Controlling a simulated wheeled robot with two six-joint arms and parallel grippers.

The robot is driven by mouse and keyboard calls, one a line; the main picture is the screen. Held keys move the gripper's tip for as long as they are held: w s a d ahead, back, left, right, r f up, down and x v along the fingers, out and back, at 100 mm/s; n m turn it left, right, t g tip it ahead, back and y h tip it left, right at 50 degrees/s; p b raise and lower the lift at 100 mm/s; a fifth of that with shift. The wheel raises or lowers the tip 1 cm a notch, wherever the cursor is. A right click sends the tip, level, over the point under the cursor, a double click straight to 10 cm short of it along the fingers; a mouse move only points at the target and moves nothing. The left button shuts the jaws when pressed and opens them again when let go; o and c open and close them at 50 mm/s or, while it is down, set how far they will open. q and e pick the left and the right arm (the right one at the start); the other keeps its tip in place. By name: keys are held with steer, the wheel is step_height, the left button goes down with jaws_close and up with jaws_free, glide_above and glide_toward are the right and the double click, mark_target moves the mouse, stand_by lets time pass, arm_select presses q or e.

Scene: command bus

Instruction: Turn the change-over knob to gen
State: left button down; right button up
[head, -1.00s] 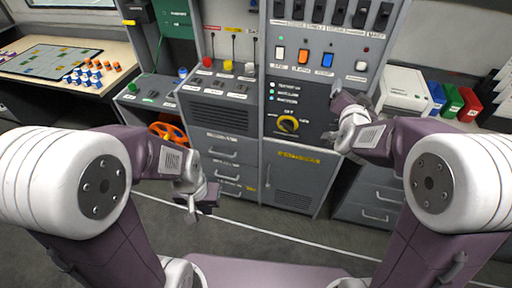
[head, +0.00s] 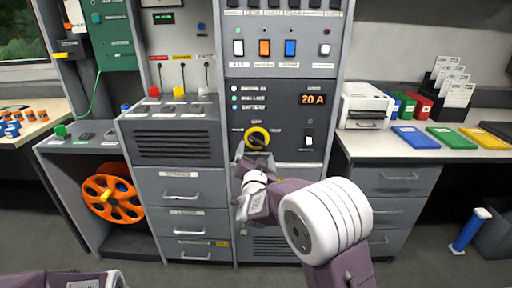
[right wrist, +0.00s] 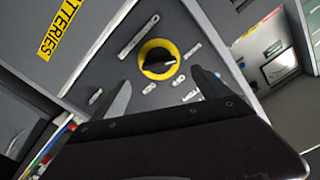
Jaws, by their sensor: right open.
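The change-over knob (head: 257,138) is a black handle on a yellow round plate, low on the grey panel (head: 285,165). Small labels stand around it, too small to read surely; I cannot tell which one it points to. My right gripper (head: 246,160) is just below and in front of the knob in the head view. In the right wrist view the knob (right wrist: 158,60) shows beyond and between the two spread fingers of the right gripper (right wrist: 163,88), apart from them. The right gripper is open and empty. My left gripper is out of view.
Right of the knob are a rocker switch (head: 308,138) and a 20 A display (head: 313,99). Coloured switches (head: 264,48) sit above. Drawers (head: 183,187) and an orange reel (head: 113,199) are on the left. A counter with a white printer (head: 366,106) is on the right.

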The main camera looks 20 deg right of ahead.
mark_target(258, 144)
steer(key=b+x, duration=0.1)
steer(key=x, duration=0.5)
steer(key=shift+w+d+f, duration=0.1)
steer(key=shift+w+f, duration=0.1)
steer(key=shift+w, duration=0.15)
steer(key=shift+w+d+r, duration=0.1)
steer(key=shift+w+d, duration=0.05)
steer(key=shift+w, duration=0.35)
steer(key=c, duration=1.4)
steer(key=shift+o, duration=0.2)
steer(key=shift+m+b, duration=1.5)
steer(key=shift+m, duration=0.1)
steer(key=m+b, duration=0.2)
steer(key=shift+d+f+m, duration=0.1)
steer(key=shift+f+m, duration=0.15)
steer(key=shift+m, duration=0.15)
steer(key=m+b, duration=0.4)
steer(key=m, duration=0.2)
steer(key=shift+f, duration=0.1)
steer(key=m+b, duration=0.7)
steer(key=m, duration=0.4)
steer(key=shift+m, duration=0.4)
